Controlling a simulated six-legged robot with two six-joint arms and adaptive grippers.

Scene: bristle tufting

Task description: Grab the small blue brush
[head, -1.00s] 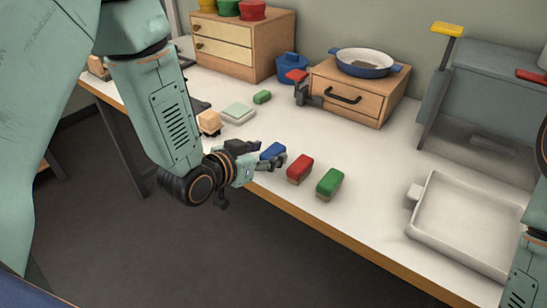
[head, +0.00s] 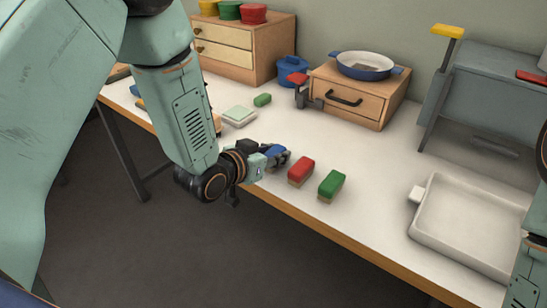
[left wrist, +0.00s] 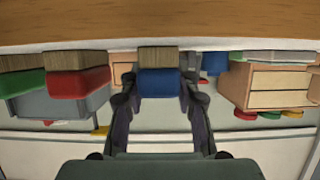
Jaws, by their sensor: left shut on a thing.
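The small blue brush (head: 275,151) is near the front edge of the table, left of a red brush (head: 300,170) and a green brush (head: 331,185). My left gripper (head: 281,161) is shut on the blue brush. In the left wrist view, which is upside down, the brush's blue back (left wrist: 160,83) and tan bristles (left wrist: 158,55) sit between the two dark fingers. The fingers partly hide the brush in the head view. Part of my right arm shows at the right edge of the head view, but its gripper is out of view.
A white tray (head: 428,237) lies at the right. A wooden drawer box (head: 352,108) with a blue pan (head: 366,65) stands behind. A larger drawer cabinet (head: 228,53) stands back left, and a grey machine (head: 488,95) back right. The middle of the table is mostly clear.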

